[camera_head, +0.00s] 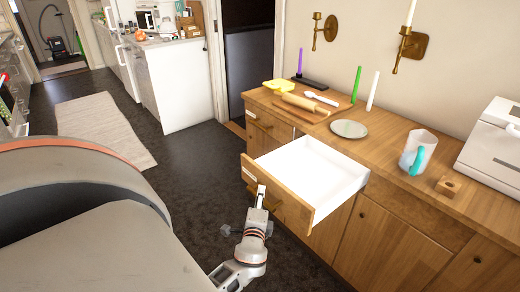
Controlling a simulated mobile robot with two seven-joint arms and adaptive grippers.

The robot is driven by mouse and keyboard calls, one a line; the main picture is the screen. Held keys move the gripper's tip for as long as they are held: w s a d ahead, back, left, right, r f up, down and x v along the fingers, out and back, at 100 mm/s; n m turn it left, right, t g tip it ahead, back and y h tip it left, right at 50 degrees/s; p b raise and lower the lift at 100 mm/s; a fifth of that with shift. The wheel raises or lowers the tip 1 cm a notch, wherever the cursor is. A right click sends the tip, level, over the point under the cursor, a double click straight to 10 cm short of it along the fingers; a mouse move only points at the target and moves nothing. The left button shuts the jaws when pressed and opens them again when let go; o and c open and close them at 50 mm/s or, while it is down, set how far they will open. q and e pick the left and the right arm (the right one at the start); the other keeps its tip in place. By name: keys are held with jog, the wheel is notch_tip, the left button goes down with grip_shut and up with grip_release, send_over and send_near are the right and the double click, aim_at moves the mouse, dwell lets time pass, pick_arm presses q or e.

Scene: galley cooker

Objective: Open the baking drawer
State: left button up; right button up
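The wooden drawer (279,190) stands pulled out of the wooden cabinet, and its white interior (312,170) is empty. A gripper (262,193), on an arm that rises from the bottom of the picture, is at the drawer's front face, near its handle (278,211). Its fingers are small and partly lost against the front, so I cannot tell whether they are shut on the handle. No second gripper shows in the view.
Closed cabinet doors (390,245) are below. The dark floor (195,165) left of the drawer is clear.

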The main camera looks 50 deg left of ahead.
pick_arm(q)
jog(key=v, duration=1.2)
dwell(0.5)
